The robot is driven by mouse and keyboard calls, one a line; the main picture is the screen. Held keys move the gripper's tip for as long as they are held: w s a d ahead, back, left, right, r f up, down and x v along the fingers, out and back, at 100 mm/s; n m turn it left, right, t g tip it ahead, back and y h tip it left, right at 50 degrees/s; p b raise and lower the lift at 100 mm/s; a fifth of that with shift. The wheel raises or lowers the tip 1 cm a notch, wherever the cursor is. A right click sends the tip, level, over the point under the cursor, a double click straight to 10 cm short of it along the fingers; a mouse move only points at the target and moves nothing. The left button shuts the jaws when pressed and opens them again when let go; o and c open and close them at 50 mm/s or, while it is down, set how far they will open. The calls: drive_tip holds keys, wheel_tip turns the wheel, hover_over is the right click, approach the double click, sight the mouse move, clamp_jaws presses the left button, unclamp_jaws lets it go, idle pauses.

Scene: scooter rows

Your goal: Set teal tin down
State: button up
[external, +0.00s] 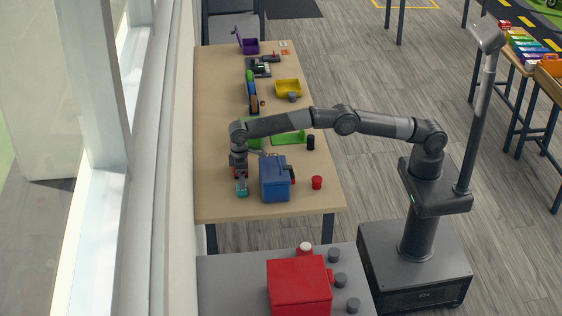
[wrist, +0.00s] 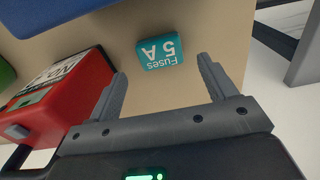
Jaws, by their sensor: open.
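The teal tin (wrist: 168,53), marked "Fuses 5 A", sits on the tan table. In the wrist view it lies just beyond the fingertips of my gripper (wrist: 162,72), between their lines and apart from both. My gripper is open and empty. In the external view the teal tin (external: 242,187) is at the near left of the table, directly below my gripper (external: 240,176). The fingers are too small there to make out clearly.
A blue box (external: 273,182) stands close to the right of the tin. A red box (wrist: 62,98) is beside my gripper in the wrist view. A red cup (external: 317,182) and a black cylinder (external: 311,142) stand farther right. The table's near left corner (external: 215,207) is bare.

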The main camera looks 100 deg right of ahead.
wheel_tip(320, 180, up, 3)
drive_tip(key=shift+f, duration=0.1)
drive_tip(key=s+d+r+t, duration=0.1)
drive_tip(key=s+r, duration=0.6)
drive_tip(key=r, duration=0.3)
drive_tip(key=s+d+r+t, duration=0.1)
drive_tip(key=s+d+r, duration=0.1)
drive_tip(key=s+r, duration=0.65)
drive_tip(key=s+d+r+t, duration=0.1)
drive_tip(key=s+r, duration=0.3)
drive_tip(key=s, duration=0.4)
drive_tip(key=s+d+r+t, duration=0.1)
drive_tip(key=s+r, duration=0.3)
drive_tip(key=s, duration=0.3)
drive_tip(key=s+f, duration=0.5)
drive_tip(key=s, duration=0.7)
drive_tip(key=s+d+f+t, duration=0.1)
drive_tip(key=s+f, duration=0.4)
drive_tip(key=s, duration=0.8)
drive_tip(key=shift+s+t, duration=0.25)
drive_tip(key=shift+t, duration=0.05)
